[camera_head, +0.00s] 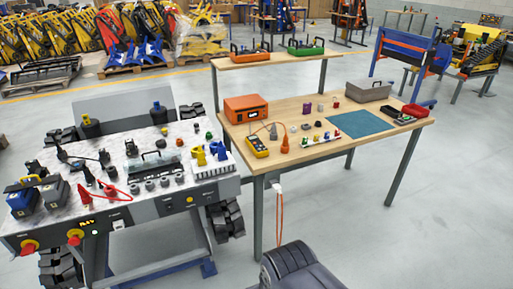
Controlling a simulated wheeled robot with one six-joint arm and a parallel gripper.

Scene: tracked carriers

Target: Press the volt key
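A yellow multimeter (257,146) with a dark face lies near the front left edge of the wooden workbench (310,160). Its keys are too small to read, so I cannot tell which one is the volt key. An orange unit (246,109) with a small lit display stands just behind it. The tracked carrier (208,191) on the left also has a small lit display on its front panel, with no readable labels. My gripper is not in view.
An orange cone-shaped thing (285,145) stands right of the multimeter. An orange cable (281,215) hangs in front.

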